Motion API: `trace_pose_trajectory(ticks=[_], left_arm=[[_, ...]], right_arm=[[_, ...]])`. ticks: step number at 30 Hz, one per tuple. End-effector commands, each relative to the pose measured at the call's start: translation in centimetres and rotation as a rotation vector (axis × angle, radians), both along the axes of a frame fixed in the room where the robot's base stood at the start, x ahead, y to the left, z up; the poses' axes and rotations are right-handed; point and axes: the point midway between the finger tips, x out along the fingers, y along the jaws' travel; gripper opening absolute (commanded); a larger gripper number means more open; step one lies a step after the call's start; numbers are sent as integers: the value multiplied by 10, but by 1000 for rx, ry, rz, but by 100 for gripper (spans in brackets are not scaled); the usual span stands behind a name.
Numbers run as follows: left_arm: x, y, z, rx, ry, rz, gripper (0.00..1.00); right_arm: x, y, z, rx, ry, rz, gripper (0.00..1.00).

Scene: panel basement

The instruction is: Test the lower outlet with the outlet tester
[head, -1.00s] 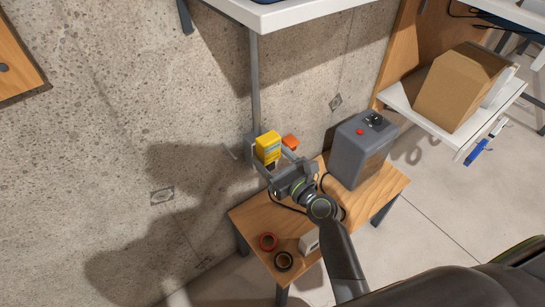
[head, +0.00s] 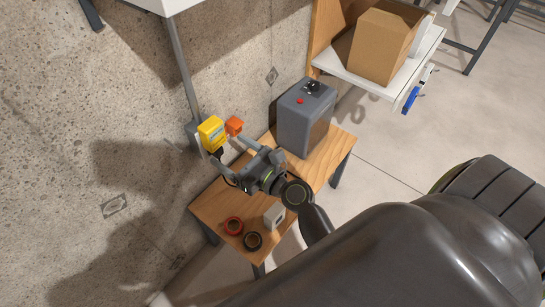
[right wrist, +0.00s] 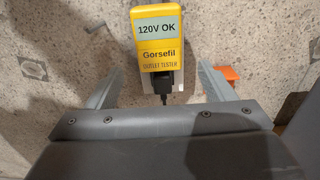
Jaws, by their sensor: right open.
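The yellow outlet tester (head: 211,133) sits upright at the wall outlet below the white worktop. In the right wrist view the tester (right wrist: 160,42) shows "120V OK" on its display. A black plug with a cord (right wrist: 164,82) is just below it, against a light outlet plate (right wrist: 180,85). Which socket the tester is in is hidden behind its body. My right gripper (head: 226,149) is open and empty. Its fingers point at the wall, one on each side below the tester, apart from it. My left gripper is out of view.
A low wooden table (head: 215,205) holds a grey box (head: 305,118) with a red button, a red tape roll (head: 233,226), a dark roll (head: 253,241) and a small light box (head: 274,215). An orange object (head: 234,125) is right of the tester. A cardboard box (head: 382,46) stands on a shelf.

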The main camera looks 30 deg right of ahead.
Motion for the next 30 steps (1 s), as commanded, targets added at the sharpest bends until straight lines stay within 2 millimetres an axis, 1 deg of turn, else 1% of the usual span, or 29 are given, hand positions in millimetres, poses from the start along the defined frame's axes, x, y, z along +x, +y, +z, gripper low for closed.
trace_pose_trajectory(ticks=[1,9,15,18,21,30], left_arm=[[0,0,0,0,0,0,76],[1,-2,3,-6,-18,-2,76],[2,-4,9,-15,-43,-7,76],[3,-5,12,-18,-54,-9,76],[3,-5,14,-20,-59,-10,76],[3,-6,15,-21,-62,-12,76]], right_arm=[[-12,-5,-1,-1,4,-1,76],[-67,-24,-2,-2,3,0,76],[-98,-36,-2,-2,2,0,76],[-107,-39,-2,-1,2,0,76],[-113,-41,-1,-1,0,1,76],[-115,-41,0,-5,-1,2,76]])
